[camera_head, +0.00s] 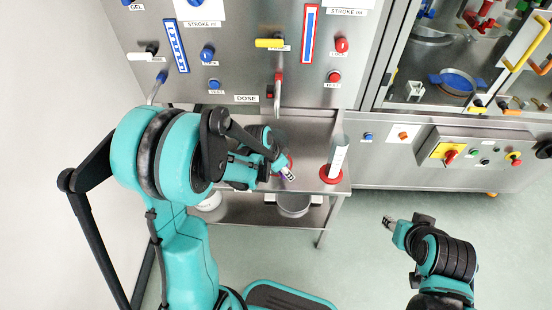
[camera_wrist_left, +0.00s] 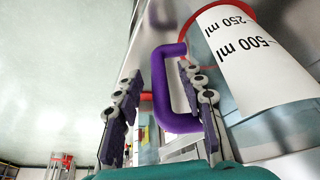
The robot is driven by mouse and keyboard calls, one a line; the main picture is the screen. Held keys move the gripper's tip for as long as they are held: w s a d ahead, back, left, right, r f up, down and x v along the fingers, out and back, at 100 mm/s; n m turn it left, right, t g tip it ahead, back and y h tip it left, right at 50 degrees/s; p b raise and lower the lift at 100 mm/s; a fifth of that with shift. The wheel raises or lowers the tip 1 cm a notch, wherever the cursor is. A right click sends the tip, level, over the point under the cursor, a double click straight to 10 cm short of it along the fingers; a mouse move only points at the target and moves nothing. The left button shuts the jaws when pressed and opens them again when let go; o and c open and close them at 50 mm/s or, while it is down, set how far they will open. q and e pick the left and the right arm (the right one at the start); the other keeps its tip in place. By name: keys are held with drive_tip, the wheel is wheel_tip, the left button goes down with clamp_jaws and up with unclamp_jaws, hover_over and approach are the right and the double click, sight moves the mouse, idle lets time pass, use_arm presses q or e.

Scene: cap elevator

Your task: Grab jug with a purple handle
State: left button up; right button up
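The purple handle (camera_wrist_left: 172,88) shows large in the left wrist view, a closed loop beside a curved body with a white 500 ml and 250 ml label (camera_wrist_left: 258,62). In the head view only a little purple (camera_head: 282,176) shows by my left gripper (camera_head: 288,174); the jug is mostly hidden by my arm. In the left wrist view the two fingers of my left gripper (camera_wrist_left: 160,75) are apart, with part of the handle between them. I see no clear grip on it. My right gripper (camera_head: 388,221) is over the floor at the lower right, too small to read.
A tall white cylinder (camera_head: 337,155) with a red base stands on the steel shelf (camera_head: 308,135) right of my left gripper. A round steel vessel (camera_head: 293,206) is on the lower shelf. The panel with knobs and levers (camera_head: 225,70) rises behind.

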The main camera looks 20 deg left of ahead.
use_arm(q)
clamp_jaws()
drive_tip(key=shift+r, duration=0.1)
drive_tip(key=shift+r+p, duration=0.35)
drive_tip(key=shift+r, duration=0.25)
drive_tip(key=s+d+r+p, duration=0.1)
drive_tip(key=d+r+p, duration=0.4)
drive_tip(key=d+r, duration=0.4)
drive_tip(key=d, duration=0.2)
drive_tip(key=shift+d+r, duration=0.35)
drive_tip(key=shift+r, duration=0.05)
